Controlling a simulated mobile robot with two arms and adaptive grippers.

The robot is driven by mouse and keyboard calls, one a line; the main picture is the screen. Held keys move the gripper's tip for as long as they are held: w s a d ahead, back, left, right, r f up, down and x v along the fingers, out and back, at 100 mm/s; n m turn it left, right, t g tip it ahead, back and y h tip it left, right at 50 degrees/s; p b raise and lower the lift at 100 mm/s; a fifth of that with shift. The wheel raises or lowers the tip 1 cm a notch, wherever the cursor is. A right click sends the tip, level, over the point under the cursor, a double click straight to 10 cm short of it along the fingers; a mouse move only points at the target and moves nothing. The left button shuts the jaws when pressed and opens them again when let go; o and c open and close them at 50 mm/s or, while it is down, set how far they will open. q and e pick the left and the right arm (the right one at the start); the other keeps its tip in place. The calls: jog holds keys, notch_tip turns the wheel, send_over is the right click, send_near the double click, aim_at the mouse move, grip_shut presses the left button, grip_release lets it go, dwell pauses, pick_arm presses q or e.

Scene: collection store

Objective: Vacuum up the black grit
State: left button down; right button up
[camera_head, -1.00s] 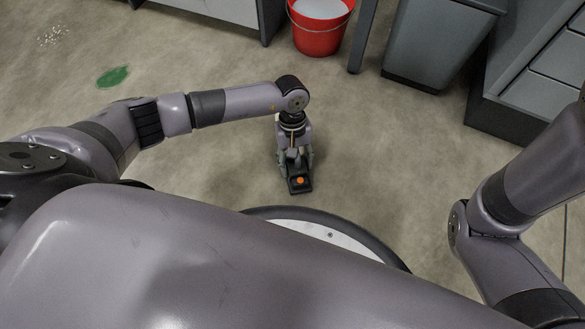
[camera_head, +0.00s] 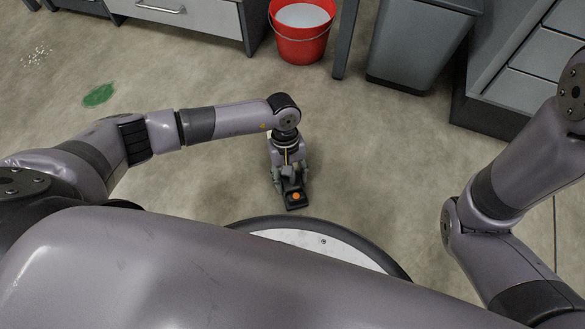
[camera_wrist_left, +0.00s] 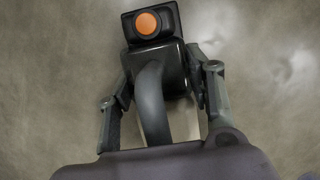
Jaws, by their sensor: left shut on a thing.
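My left gripper (camera_head: 290,174) is low over the floor in front of my base. It is shut on a dark handheld vacuum (camera_head: 296,198) with an orange button. In the left wrist view the vacuum (camera_wrist_left: 158,55) sits between the two fingers of the left gripper (camera_wrist_left: 160,85), its button end toward the top. Whether its nozzle touches the floor cannot be told. No black grit is seen in either view. Only links of my right arm show; its gripper is out of view.
Pale specks (camera_head: 37,57) and a green patch (camera_head: 98,95) lie on the floor at the upper left. A red bucket (camera_head: 302,45) with whitish contents, a grey bin (camera_head: 412,45) and drawer units (camera_head: 525,80) stand at the back. The floor between is clear.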

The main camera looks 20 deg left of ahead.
aim_at(285, 203)
pick_arm(q)
jog(key=shift+s, duration=0.65)
jog(key=shift+s+r+p, duration=0.1)
jog(key=shift+s+p, duration=0.6)
jog(key=shift+s, duration=0.1)
jog(key=shift+s+p, duration=0.5)
jog(key=shift+s, duration=0.6)
